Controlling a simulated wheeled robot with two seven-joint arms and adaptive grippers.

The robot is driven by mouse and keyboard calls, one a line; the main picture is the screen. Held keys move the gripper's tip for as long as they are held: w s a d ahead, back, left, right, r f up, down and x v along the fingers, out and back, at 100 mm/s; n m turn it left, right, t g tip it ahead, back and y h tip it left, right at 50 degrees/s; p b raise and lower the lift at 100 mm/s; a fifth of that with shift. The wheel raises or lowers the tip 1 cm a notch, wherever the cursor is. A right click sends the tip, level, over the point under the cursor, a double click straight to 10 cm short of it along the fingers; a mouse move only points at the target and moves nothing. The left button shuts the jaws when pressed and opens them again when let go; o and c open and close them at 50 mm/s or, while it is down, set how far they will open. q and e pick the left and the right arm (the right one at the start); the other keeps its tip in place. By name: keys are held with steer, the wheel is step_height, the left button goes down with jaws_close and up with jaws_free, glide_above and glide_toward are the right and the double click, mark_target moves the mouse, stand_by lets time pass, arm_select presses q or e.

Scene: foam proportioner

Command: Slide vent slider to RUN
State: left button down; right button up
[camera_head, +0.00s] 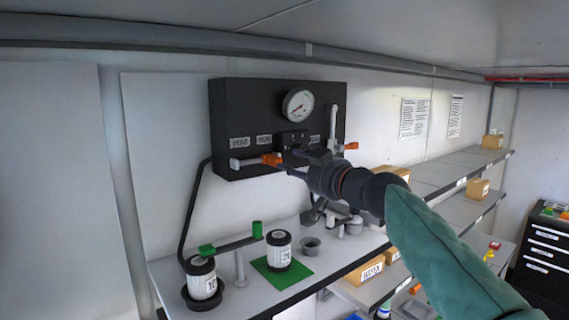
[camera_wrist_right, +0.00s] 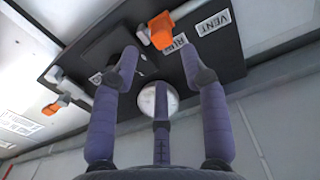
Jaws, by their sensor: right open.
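The vent slider has an orange handle (camera_head: 271,160) on a pale grey bar along the lower left of a black panel (camera_head: 228,110). The VENT label (camera_head: 240,142) and the RUN label (camera_head: 264,140) are above the bar. The orange handle (camera_wrist_right: 160,30) appears by the RUN label (camera_wrist_right: 180,43) in the right wrist view; its exact setting is unclear. My right gripper (camera_head: 291,155) is open and empty in front of the panel, close to the handle's right. In its wrist view the fingers (camera_wrist_right: 160,60) are spread, with the handle beyond their tips. My left gripper is not in view.
A round gauge (camera_head: 298,104) is on the panel. A second orange handle (camera_head: 351,146) is at its lower right. A counter below holds white canisters (camera_head: 279,250), a green mat (camera_head: 262,270) and a green-ended lever (camera_head: 230,244). Shelves with boxes (camera_head: 478,188) stand right.

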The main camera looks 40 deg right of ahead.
steer(key=s, duration=0.4)
steer(key=shift+s+a, duration=0.25)
steer(key=shift+s, duration=0.1)
stand_by(0.3)
